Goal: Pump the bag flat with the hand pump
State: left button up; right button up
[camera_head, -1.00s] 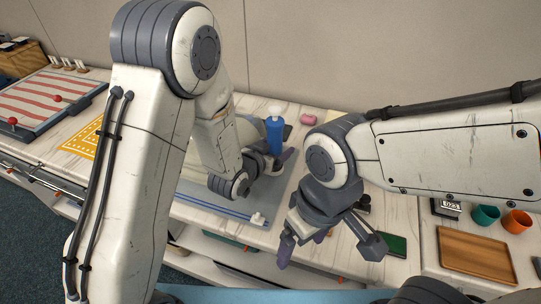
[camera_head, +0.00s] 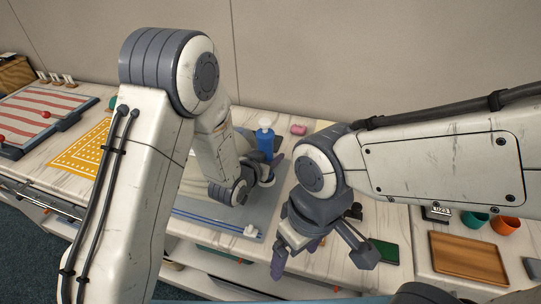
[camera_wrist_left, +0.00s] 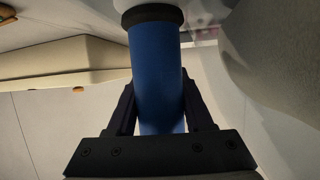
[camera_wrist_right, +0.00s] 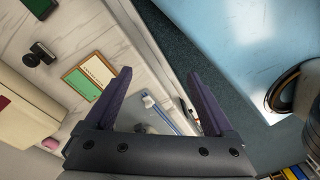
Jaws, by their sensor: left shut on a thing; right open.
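The hand pump (camera_head: 265,146) is an upright blue cylinder with a white top (camera_head: 265,123), at the back of a grey sheet. My left gripper (camera_head: 266,172) is shut around the blue barrel. The barrel (camera_wrist_left: 157,75) stands between its fingers in the left wrist view. What seems to be the bag is a clear grey sheet (camera_head: 226,208) with blue strips and a white slider (camera_head: 250,231) along its front. A cream bulge (camera_head: 194,180) shows on it, mostly hidden behind my left arm. My right gripper (camera_head: 320,260) is open and empty over the counter's front edge.
A green board (camera_head: 385,252), a wooden tray (camera_head: 468,258) and teal and orange cups (camera_head: 504,226) are at right. A yellow patterned mat (camera_head: 84,152) and a striped board (camera_head: 40,112) are at left.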

jog(key=c, duration=0.3)
notch_tip(320, 180, up, 14)
jog(key=m+h, duration=0.1)
jog(key=m, duration=0.4)
send_over(265, 119)
jog(key=s, duration=0.1)
jog(key=shift+a, duration=0.15)
jog(key=shift+w+r, duration=0.3)
jog(key=shift+w, duration=0.15)
jog(key=shift+f, duration=4.95)
